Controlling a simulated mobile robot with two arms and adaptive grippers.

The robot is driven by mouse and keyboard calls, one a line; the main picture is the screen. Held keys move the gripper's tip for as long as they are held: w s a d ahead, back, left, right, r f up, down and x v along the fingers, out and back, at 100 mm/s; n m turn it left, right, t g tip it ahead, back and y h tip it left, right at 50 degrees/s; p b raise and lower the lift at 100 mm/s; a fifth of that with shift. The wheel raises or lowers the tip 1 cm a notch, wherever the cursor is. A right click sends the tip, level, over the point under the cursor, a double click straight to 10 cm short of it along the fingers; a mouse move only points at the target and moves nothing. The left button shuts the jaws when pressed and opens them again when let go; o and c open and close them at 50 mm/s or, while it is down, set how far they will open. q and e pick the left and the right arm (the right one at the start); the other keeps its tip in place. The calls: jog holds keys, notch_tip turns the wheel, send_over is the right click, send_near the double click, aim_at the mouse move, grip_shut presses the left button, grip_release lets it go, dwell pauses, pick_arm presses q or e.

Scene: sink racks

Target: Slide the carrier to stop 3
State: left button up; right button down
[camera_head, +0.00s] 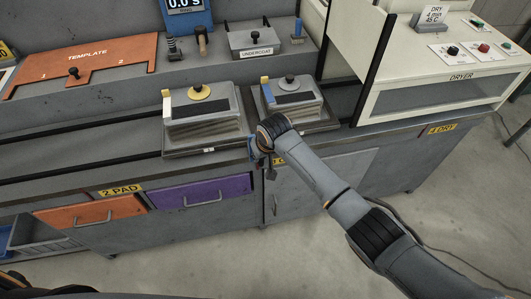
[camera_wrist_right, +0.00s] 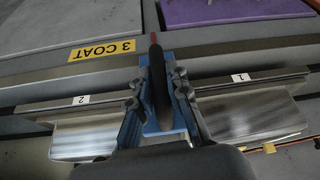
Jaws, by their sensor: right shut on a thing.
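The carrier (camera_head: 209,150) is a dark two-tray sled on the bench rails. In the wrist view the trays carry tags 1 (camera_wrist_right: 241,77) and 2 (camera_wrist_right: 81,100). The handle stands slightly left of the 3 COAT label (camera_wrist_right: 102,49). My left gripper is not in view.
The 2 PAD label (camera_head: 120,190) is to the left and the 4 DRY label (camera_head: 442,129) to the right, below the dryer (camera_head: 440,90). The rails left of the carrier are clear. An orange template plate (camera_head: 85,68) and undercoat box (camera_head: 257,42) stand behind.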

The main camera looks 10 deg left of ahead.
jog(key=c, duration=1.3)
grip_release()
jog(key=shift+r, duration=0.1)
jog(key=v, duration=1.1)
jog(key=shift+s+r, duration=0.15)
jog(key=shift+r, duration=0.2)
jog(key=shift+d, duration=0.15)
